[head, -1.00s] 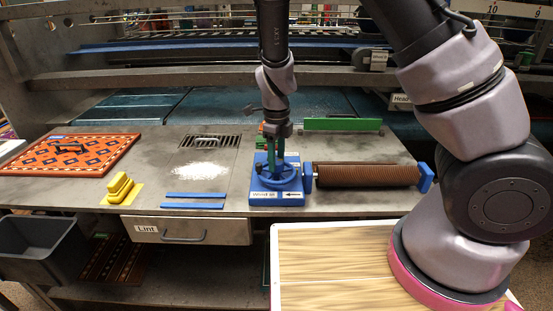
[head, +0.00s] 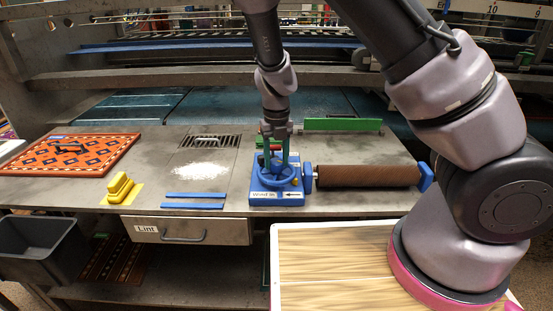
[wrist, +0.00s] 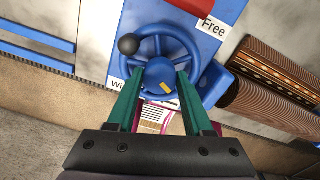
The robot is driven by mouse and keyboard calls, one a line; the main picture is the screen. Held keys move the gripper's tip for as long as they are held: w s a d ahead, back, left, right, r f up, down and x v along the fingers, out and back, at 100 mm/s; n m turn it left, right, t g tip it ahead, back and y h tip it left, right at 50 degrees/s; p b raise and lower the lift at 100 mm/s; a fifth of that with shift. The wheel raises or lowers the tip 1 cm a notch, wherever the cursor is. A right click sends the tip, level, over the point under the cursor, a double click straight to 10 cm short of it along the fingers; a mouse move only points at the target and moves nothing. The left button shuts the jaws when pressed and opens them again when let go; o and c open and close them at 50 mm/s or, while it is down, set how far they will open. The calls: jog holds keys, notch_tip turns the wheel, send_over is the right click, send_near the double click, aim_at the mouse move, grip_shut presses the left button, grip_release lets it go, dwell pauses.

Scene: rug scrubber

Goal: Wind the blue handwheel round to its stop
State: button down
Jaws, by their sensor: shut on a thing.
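The blue handwheel (head: 290,180) lies flat on a blue base (head: 262,198) with a "Wind" label and an arrow. In the wrist view the handwheel (wrist: 193,38) shows its spokes, a black knob (wrist: 128,45) at upper left, a round blue hub (wrist: 160,72) and a yellow mark below the hub. My gripper (head: 278,164) comes down on the wheel from above. Its green fingers (wrist: 158,82) are shut on the handwheel at the hub, one on each side. The lower rim is partly hidden by the fingers. A "Free" label (wrist: 212,27) is on the base.
A brown ridged roller (head: 365,176) extends right from the base. A green bar (head: 340,125) stands behind it. Blue strips (head: 195,200), a yellow block (head: 120,187) and a patterned rug (head: 70,155) lie left. A "Lint" drawer (head: 190,230) is below the bench top.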

aim_at(277, 160)
jog(key=shift+m, duration=0.3)
dwell(0.4)
jog(key=shift+c, duration=1.5)
grip_release()
jog(key=shift+r, duration=0.1)
notch_tip(277, 160, up, 11)
jog(key=shift+f, duration=0.2)
